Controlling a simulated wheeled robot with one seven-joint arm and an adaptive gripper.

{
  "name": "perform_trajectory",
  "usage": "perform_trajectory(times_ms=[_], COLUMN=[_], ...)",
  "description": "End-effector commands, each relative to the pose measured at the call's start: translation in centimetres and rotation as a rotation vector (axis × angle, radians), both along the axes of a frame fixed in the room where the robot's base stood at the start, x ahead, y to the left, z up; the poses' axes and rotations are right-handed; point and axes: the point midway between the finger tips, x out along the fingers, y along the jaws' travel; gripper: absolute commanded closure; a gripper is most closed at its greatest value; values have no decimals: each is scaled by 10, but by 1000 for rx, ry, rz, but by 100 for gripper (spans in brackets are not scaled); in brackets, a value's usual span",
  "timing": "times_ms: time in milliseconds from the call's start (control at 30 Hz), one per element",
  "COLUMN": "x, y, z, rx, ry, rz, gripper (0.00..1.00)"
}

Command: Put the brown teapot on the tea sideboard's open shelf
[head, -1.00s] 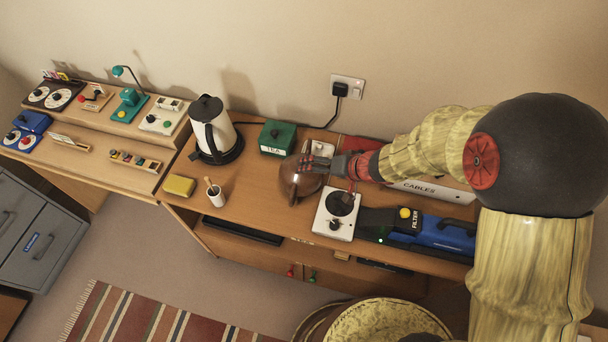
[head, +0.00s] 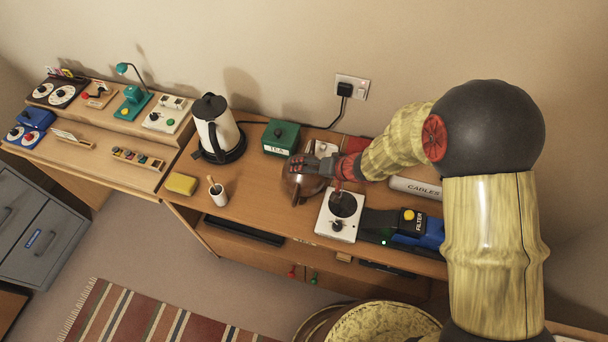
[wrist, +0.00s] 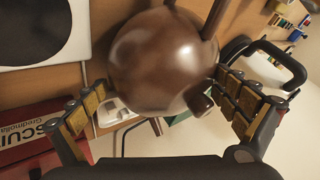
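The brown teapot (head: 300,190) stands on the sideboard top (head: 262,199), left of the white hob plate, partly hidden by my gripper (head: 306,165). In the wrist view the round, glossy teapot (wrist: 165,60) lies between the spread fingers of my gripper (wrist: 157,92). The right finger is close to the teapot's side; I cannot tell if it touches. A gap shows between the left finger and the pot. The open shelf (head: 285,252) is under the sideboard top, with a dark flat item on its left part.
A white kettle (head: 216,128), green tea box (head: 281,137), yellow sponge (head: 181,184) and white cup (head: 218,194) stand left of the teapot. The white hob plate (head: 340,216) and blue filter device (head: 432,232) are to its right.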

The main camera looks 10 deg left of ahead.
Motion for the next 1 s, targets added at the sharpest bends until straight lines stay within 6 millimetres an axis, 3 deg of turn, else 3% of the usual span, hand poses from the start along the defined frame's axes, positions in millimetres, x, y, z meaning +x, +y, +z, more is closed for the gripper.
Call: perform_trajectory(times_ms=[1000], x=[0], y=[0], z=[0], rx=[-1], ry=[0], rz=[0], gripper=[62])
